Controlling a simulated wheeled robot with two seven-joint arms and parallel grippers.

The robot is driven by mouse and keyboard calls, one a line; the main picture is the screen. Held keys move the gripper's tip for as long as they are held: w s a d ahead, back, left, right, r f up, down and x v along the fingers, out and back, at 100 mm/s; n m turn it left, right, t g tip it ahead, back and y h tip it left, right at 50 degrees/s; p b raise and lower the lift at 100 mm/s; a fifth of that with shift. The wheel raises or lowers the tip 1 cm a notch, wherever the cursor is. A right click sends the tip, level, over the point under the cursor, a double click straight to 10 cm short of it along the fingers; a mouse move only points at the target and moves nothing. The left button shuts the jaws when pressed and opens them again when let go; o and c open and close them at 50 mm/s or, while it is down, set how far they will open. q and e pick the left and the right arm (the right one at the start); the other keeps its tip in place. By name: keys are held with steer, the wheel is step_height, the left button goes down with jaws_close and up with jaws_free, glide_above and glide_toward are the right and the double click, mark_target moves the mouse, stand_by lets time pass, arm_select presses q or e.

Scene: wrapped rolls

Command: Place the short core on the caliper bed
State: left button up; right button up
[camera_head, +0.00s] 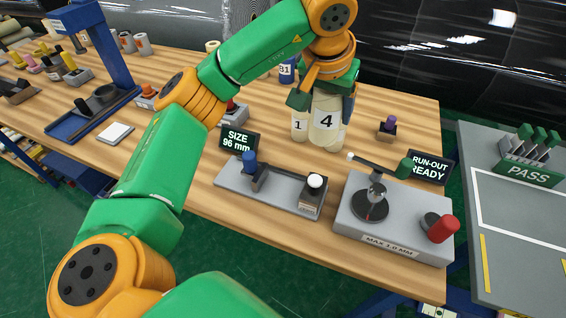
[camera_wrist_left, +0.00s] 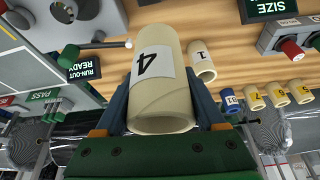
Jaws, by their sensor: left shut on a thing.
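My left gripper (camera_head: 323,98) is shut on a cream core labelled 4 (camera_head: 326,128), with a finger on each side of it. The wrist view shows the same core (camera_wrist_left: 158,80), hollow, between the blue-grey fingers of the gripper (camera_wrist_left: 162,105). A smaller cream core labelled 1 (camera_head: 299,124) is just left of it in the head view; it also shows in the wrist view (camera_wrist_left: 201,62). The grey caliper bed (camera_head: 276,187) lies nearer the table's front edge, with a blue knob at its left and a white ball at its right. No core lies on it. My right gripper is out of view.
A sign reading SIZE 96 mm (camera_head: 238,140) stands behind the caliper bed. The run-out gauge (camera_head: 397,219) with a red knob stands to its right. A small block with a purple knob (camera_head: 387,129) is behind the gauge. A grey PASS table (camera_head: 515,240) is at the far right.

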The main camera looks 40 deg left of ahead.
arm_select(q)
steer(key=w+a+f+n, duration=0.2)
steer(key=w+a, duration=0.4)
steer(key=a, duration=0.5)
steer(key=s+d+f+b, duration=0.1)
steer(key=s+d+f, duration=0.1)
steer(key=s+f, duration=0.1)
steer(key=s+d+f+b, duration=0.1)
steer(key=s+d+f, duration=0.1)
steer(key=s, duration=0.3)
steer(key=s+d+f, duration=0.2)
steer(key=s+f, duration=0.2)
steer(key=s, duration=0.1)
steer(key=shift+f+b, duration=0.35)
steer(key=shift+b, duration=0.05)
step_height(320, 180, down, 2)
steer(key=shift+w+f+p, duration=0.1)
steer(key=shift+f+p, duration=0.15)
steer(key=shift+p, duration=0.1)
steer(key=shift+f+y, duration=0.3)
steer(key=o, duration=1.2)
steer(key=shift+c, duration=0.2)
